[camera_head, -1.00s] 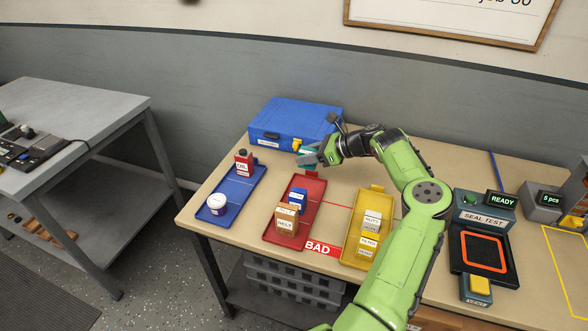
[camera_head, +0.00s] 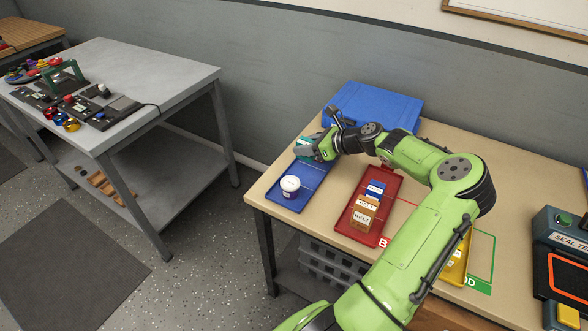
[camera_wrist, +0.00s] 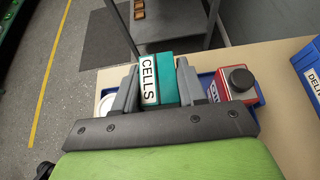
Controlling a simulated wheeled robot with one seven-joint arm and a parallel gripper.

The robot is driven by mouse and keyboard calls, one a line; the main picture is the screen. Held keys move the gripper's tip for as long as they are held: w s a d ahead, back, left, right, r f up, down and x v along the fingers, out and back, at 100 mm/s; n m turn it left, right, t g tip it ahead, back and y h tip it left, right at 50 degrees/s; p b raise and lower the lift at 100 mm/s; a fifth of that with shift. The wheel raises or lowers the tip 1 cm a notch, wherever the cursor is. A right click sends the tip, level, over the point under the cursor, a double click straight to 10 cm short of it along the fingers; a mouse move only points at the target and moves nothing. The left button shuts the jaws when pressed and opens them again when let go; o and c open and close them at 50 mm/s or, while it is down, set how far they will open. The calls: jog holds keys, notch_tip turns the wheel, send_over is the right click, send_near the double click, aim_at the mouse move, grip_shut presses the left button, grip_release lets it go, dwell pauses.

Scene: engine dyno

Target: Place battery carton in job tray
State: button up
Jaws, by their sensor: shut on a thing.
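The teal battery carton (camera_wrist: 168,78), with a white label reading CELLS, is between the two fingers of my gripper (camera_wrist: 157,88). My gripper is shut on it. In the head view the carton (camera_head: 303,146) shows as a small teal patch at my gripper (camera_head: 311,152), over the far end of the blue tray (camera_head: 313,177). Whether the carton touches the tray is hidden. I take this blue tray as the job tray; no label on it is readable. A white tub (camera_head: 290,187) stands at its near end. A red bottle (camera_wrist: 236,87) stands close beside my right finger in the wrist view.
A blue case (camera_head: 385,105) lies behind the arm. A red tray (camera_head: 362,237) with several small boxes is right of the blue tray. A yellow tray (camera_head: 457,262) is partly hidden by my arm. A grey bench (camera_head: 170,75) stands apart at left.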

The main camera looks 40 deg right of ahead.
notch_tip(320, 180, down, 8)
jog(key=shift+w+r+b, duration=0.1)
jog(key=shift+r+b, duration=0.05)
jog(key=shift+b, duration=1)
jog(key=shift+r, duration=0.1)
jog(key=o, duration=1.1)
jog(key=shift+o, duration=0.2)
